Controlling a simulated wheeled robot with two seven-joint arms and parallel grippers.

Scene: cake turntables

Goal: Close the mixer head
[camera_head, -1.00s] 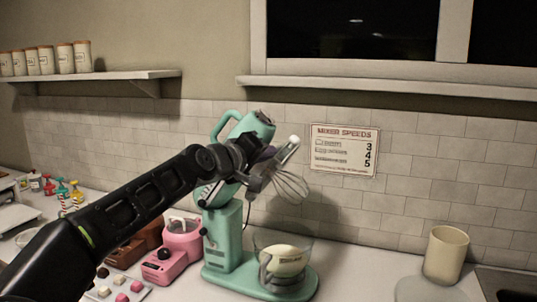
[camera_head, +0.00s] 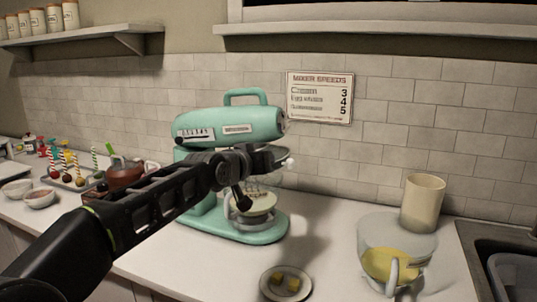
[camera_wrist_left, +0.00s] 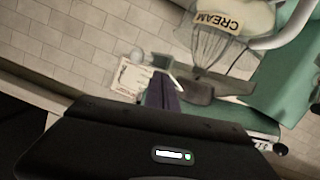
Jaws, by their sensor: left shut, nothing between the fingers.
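The teal stand mixer stands on the counter in the head view. Its head (camera_head: 230,122) lies level over the bowl, with the handle on top. The clear bowl (camera_head: 240,220) sits on the mixer base and holds pale cream; my arm partly covers it. My left gripper (camera_head: 276,158) is shut and empty, in front of and just below the mixer head. I cannot tell whether it touches the head. My right gripper is not in view.
A small plate (camera_head: 264,288) with yellow cubes lies at the front. A jug (camera_head: 372,238) with yellow contents and a cream canister (camera_head: 421,203) stand at the right, near the sink (camera_head: 470,236). A tray of cake pops (camera_head: 62,180) and small bowls (camera_head: 40,198) stand at the left.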

